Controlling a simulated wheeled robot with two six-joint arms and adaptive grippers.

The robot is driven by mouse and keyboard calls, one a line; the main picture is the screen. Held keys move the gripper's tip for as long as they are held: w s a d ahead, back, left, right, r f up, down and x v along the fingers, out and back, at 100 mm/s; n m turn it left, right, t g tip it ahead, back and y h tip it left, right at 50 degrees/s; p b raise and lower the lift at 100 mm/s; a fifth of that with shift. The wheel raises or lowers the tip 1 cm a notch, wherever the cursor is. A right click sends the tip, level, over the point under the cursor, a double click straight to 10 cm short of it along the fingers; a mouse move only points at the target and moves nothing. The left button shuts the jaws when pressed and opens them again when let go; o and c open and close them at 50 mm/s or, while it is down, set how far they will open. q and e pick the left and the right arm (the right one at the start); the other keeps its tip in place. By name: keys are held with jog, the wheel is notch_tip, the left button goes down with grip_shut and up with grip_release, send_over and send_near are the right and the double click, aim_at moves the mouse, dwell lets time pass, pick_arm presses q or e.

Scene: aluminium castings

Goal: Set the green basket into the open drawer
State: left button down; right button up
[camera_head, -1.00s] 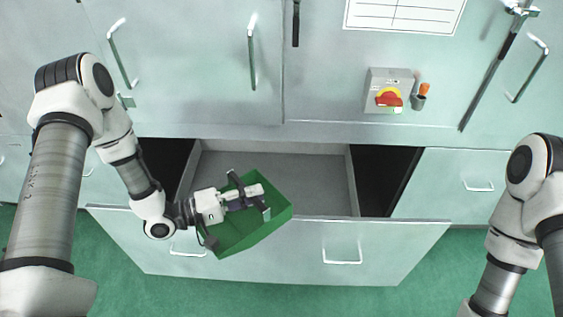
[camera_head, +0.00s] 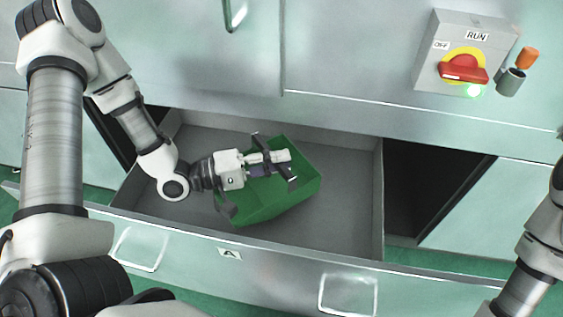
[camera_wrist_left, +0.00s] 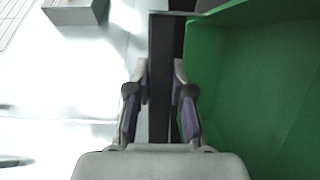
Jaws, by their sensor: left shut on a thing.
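The green basket (camera_head: 290,200) is over the open drawer (camera_head: 345,222) in the head view, inside its outline and turned at an angle. Whether it touches the drawer floor I cannot tell. My left gripper (camera_head: 278,166) is shut on the basket, above its open top. In the left wrist view the two fingers (camera_wrist_left: 160,100) close on a dark upright part, with the green basket (camera_wrist_left: 255,80) wall and inside to the right. My right arm shows at the right edge of the head view; its gripper is out of the picture.
The drawer front (camera_head: 200,240) has two handles and a label A. A switch box (camera_head: 462,55) with a red and yellow knob is on the cabinet face, beside a small holder (camera_head: 510,82). Dark gaps flank the drawer. Drawer floor is bare right of the basket.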

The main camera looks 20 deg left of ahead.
aim_at(291, 153)
pick_arm(q)
notch_tip(291, 153, down, 6)
jog(key=shift+f+b, duration=0.1)
jog(key=shift+b, duration=0.75)
jog(key=w, duration=0.2)
jog(key=w+a, duration=0.1)
jog(key=w, duration=0.2)
jog(key=w+a, duration=0.1)
jog(key=w, duration=0.2)
jog(key=shift+r, duration=0.25)
jog(key=shift+d+f+b, duration=0.1)
jog(key=shift+f+b, duration=0.3)
jog(key=shift+f, duration=0.2)
jog(key=shift+s, duration=0.1)
jog(key=shift+f, duration=0.1)
jog(key=c, duration=1)
grip_release()
jog(key=shift+c, duration=0.2)
